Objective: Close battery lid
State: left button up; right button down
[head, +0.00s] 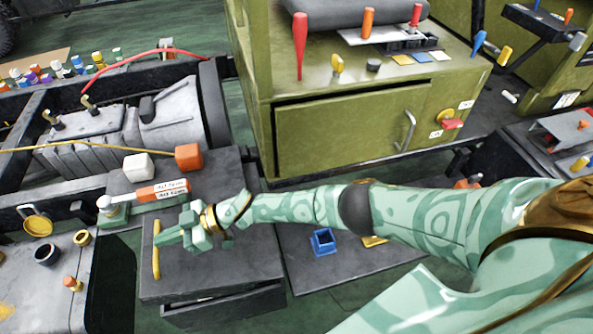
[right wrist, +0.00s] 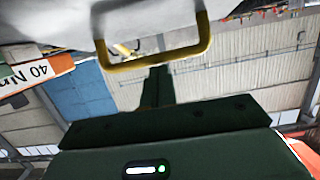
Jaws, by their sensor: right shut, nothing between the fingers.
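The battery lid (head: 215,277) is a dark grey plate on top of a dark box (head: 235,308) at lower centre-left in the head view. A dark gap shows between plate and box along the near edge; I cannot tell how far the lid is raised. A yellow handle (head: 156,250) stands at the lid's left edge. It also shows in the right wrist view as a yellow bracket (right wrist: 160,62) ahead of the fingers. My right gripper (head: 166,238) is shut and empty, just right of the handle; touching or apart is unclear. My left gripper is out of view.
A torque wrench with an orange and white label (head: 163,190) lies just behind the lid. A white block (head: 138,167) and an orange block (head: 188,157) are beyond it. A green cabinet (head: 345,133) stands behind my arm. A blue holder (head: 322,242) sits to the right.

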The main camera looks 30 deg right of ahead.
aim_at(162, 252)
jog(key=shift+h, duration=0.3)
jog(key=f+b, duration=0.1)
jog(key=f, duration=0.1)
jog(key=a+f, duration=0.1)
jog(key=f, duration=0.1)
jog(key=a+f+b, duration=0.1)
jog(key=f, duration=0.1)
jog(key=shift+w+a+b, duration=0.15)
jog(key=shift+w+b, duration=0.2)
jog(key=shift+a+f+h+b, duration=0.2)
jog(key=shift+f+h+b, duration=0.2)
jog(key=shift+f, duration=0.4)
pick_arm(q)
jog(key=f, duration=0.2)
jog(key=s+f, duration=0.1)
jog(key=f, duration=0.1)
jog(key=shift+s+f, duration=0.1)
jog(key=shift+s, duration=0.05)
pick_arm(e)
jog(key=shift+f, duration=0.1)
